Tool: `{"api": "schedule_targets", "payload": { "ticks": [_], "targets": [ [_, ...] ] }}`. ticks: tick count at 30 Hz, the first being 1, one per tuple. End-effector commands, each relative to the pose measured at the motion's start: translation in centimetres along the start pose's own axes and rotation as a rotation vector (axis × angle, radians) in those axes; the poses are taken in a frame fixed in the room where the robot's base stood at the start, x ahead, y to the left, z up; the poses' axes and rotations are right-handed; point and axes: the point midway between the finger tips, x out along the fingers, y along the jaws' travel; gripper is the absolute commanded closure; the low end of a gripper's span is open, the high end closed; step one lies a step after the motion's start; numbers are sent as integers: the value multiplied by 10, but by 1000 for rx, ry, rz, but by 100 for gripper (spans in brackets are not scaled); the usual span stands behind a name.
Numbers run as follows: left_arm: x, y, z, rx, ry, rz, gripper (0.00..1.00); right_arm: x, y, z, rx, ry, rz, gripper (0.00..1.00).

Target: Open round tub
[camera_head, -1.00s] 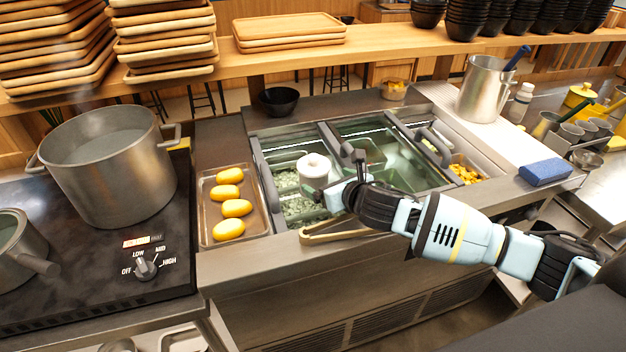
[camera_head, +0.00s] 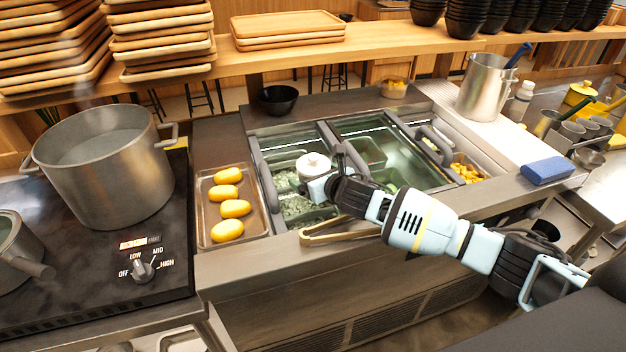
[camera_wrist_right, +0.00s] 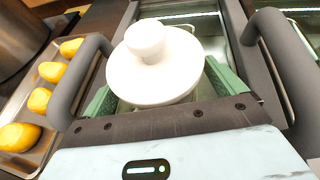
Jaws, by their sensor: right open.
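The round tub shows as a white round lid with a knob (camera_head: 313,161) over the left well of the counter. In the right wrist view the white lid (camera_wrist_right: 155,72) fills the upper middle, and its knob points up. My right gripper (camera_head: 320,183) is at the tub's near right side. In the right wrist view the green fingers of my right gripper (camera_wrist_right: 162,92) stand open, one on each side of the lid. I cannot tell whether they touch it. The tub's body is mostly hidden by the lid and gripper. My left gripper is not in view.
Dark curved handles (camera_wrist_right: 80,85) rise on both sides of the gripper. A tray (camera_head: 206,192) with several yellow items stands left, beside a large pot (camera_head: 105,170). A black bowl (camera_head: 278,99) stands behind.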

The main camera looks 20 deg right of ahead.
Motion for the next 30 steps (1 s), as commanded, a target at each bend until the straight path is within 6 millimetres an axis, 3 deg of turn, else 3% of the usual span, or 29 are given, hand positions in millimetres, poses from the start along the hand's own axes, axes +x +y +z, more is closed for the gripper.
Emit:
{"api": "schedule_targets", "payload": {
  "ticks": [5,18,25,30],
  "targets": [
    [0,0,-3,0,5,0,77,0,0,2,0,-2,0,5],
    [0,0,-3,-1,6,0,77,-1,0,3,0,-4,0,60],
    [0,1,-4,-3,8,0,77,-1,0,4,-1,-4,0,60],
    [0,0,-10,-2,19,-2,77,-8,-1,24,-2,-10,-1,60]
  ]
}}
